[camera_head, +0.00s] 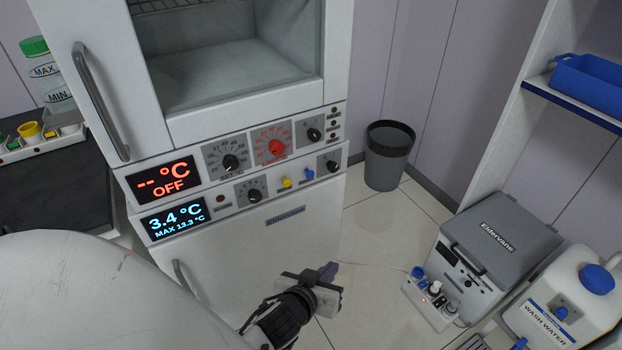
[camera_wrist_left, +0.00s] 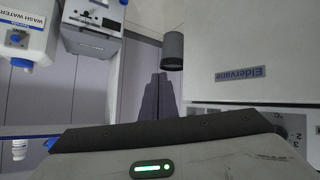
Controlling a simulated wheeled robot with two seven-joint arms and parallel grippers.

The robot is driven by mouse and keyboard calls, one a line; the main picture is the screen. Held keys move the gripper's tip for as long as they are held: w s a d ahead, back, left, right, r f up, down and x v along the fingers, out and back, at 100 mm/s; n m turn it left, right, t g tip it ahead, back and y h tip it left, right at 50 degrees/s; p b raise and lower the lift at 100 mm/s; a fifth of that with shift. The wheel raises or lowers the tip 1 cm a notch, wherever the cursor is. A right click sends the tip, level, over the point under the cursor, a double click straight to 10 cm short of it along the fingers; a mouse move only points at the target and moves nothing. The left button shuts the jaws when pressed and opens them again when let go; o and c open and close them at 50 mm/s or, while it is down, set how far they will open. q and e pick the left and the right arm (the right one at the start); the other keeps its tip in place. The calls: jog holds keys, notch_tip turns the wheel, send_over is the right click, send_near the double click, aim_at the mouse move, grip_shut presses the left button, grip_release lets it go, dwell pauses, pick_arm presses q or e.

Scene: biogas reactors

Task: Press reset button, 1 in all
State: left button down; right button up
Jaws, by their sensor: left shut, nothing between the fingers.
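A white cabinet with a glass-fronted upper door has two control panels. The upper panel (camera_head: 255,147) carries a red display reading "-- °C OFF", several dials, one of them red, and small lamps. The lower panel (camera_head: 240,190) has a blue display reading 3.4 °C, a small red round button (camera_head: 220,199), black dials, and a yellow and a blue knob. I cannot read which control is labelled reset. My left gripper (camera_head: 329,272) is shut and empty, in front of the lower door and apart from the panels. Its fingers (camera_wrist_left: 160,80) also show in the left wrist view. My right gripper is not in view.
A grey bin (camera_head: 389,157) stands on the tiled floor right of the cabinet. A grey-lidded Eldervane box (camera_head: 500,228) with a small knobbed unit (camera_head: 432,298) and a wash water jug (camera_head: 572,305) stand at the lower right. A dark counter (camera_head: 50,195) is left.

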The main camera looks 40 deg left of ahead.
aim_at(310, 175)
pick_arm(q)
jog(key=w+a+r+n+t+y, duration=0.2)
jog(key=w+a+r+n+y, duration=0.2)
jog(key=w+r, duration=0.5)
jog(key=shift+w+a+n+b, duration=0.2)
jog(key=shift+a+n+b, duration=0.25)
jog(key=shift+a+n, duration=0.55)
jog(key=w+a+p, duration=0.1)
jog(key=w+a, duration=0.2)
jog(key=a, duration=0.5)
jog(key=shift+w+p, duration=0.2)
jog(key=shift+p, duration=0.15)
jog(key=shift+a, duration=0.1)
dwell(0.6)
jog(key=shift+w+a+f, duration=0.1)
jog(key=shift+w+a, duration=0.05)
jog(key=shift+a, duration=0.1)
